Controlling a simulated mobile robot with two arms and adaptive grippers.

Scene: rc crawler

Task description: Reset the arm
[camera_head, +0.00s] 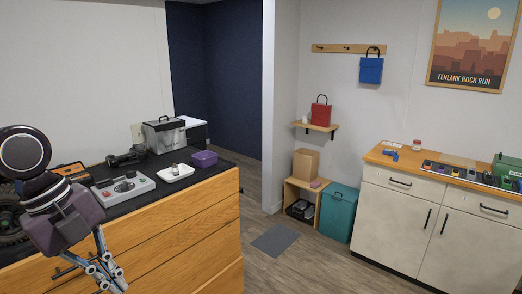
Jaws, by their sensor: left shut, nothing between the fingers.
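My left arm comes in from the left edge, in front of the wooden drawer unit (205,223). My left gripper (107,275) hangs down before the unit's front, low in the picture. Its metal fingers are shut with nothing between them. The arm hides part of the worktop's left end. My right gripper is not in view.
The dark worktop holds a grey control box (124,188), a white tray (177,175), a purple bin (205,158) and a black-lidded case (163,136). A white cabinet (400,217) stands right, beside a teal bin (338,213). A grey mat (275,240) lies on open floor between.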

